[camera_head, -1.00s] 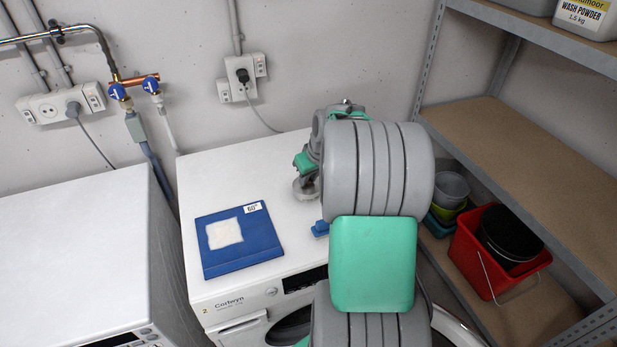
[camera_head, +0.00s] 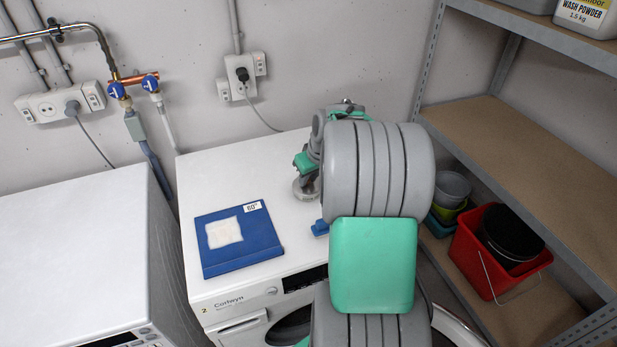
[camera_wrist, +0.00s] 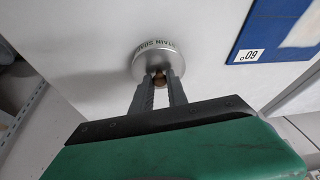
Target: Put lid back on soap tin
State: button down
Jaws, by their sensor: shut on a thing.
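A round silver metal piece (camera_wrist: 150,58) with dark lettering that reads like "STAIN SOAP" along its far edge shows in the wrist view. A small brown knob stands at its near side. My gripper (camera_wrist: 160,78) is shut on this knob. In the head view the round metal piece (camera_head: 305,188) is low at the washer's top, left of my arm. I cannot tell whether it is the lid alone or the lid seated on the soap tin. No separate tin shows; my arm hides part of the washer top.
A blue mat or board (camera_head: 240,255) with a white cloth-like patch (camera_head: 224,233) and a "60°" label lies on the white washer (camera_head: 200,165). A small blue object (camera_head: 320,228) is beside my arm. Shelving with a red bucket (camera_head: 475,265) stands at right.

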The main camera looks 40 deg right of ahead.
jog(key=c, duration=0.7)
grip_release()
jog(key=shift+c, duration=0.2)
jog(key=shift+r, duration=0.1)
jog(key=shift+r+p, duration=2.15)
jog(key=shift+r, duration=1.25)
grip_shut()
